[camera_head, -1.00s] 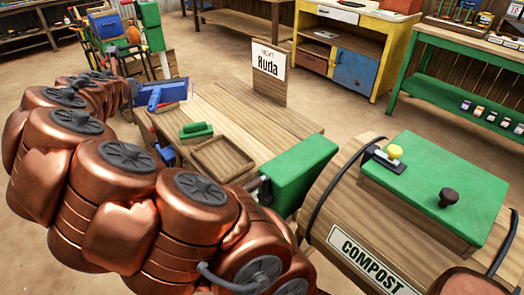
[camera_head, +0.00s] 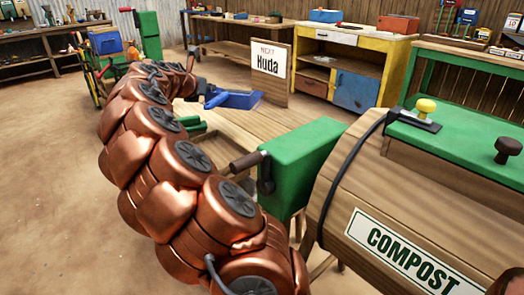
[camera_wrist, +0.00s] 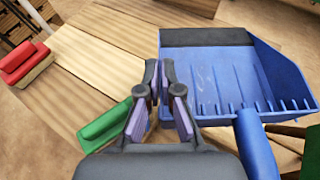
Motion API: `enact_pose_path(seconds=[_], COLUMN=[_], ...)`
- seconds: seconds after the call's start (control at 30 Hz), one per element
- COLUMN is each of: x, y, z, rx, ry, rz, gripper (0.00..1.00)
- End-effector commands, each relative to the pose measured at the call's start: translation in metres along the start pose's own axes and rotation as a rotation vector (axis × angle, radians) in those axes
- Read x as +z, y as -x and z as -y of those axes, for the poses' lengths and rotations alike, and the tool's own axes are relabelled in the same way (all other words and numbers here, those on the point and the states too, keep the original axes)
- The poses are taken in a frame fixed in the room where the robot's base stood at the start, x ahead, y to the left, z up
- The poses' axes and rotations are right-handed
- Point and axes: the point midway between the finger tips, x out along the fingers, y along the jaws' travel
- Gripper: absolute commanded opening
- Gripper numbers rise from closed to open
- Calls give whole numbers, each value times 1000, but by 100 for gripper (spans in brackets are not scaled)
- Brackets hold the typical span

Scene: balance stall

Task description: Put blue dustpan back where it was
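The blue dustpan (camera_head: 232,99) is in the air over the wooden stall table (camera_head: 232,122), left of and nearer than the sign. In the wrist view the dustpan (camera_wrist: 215,65) fills the right side, with its handle (camera_wrist: 258,150) pointing down. My gripper (camera_wrist: 160,75) has its fingertips close together at the pan's left edge and appears shut on that side wall, not on the handle. A green brush or block (camera_wrist: 105,122) lies on the table below.
A red-and-tan block (camera_wrist: 25,65) lies on the table. The wooden sign (camera_head: 268,62) stands on the table's far side. A compost barrel (camera_head: 345,185) and green box (camera_head: 300,160) stand close on the right. A yellow workbench (camera_head: 345,60) is behind.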

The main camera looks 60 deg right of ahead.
Motion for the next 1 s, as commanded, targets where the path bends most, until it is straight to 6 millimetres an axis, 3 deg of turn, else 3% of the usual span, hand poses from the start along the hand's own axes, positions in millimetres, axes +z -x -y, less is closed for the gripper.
enact_pose_path(seconds=[0.03, 0.1, 0.4, 0.53, 0.8, 1.0], x=[-13, -16, -23, -28, -67, -80], y=[-16, -28, -57, -62, -78, -83], z=[12, 26, 68, 73, 72, 71], rx=[-25, -57, -143, -154, -153, -153], ry=[-13, -28, -70, -75, -75, -75], rz=[1, -1, -3, -2, 0, -1], gripper=[0, 0, 0, 0, 0, 0])
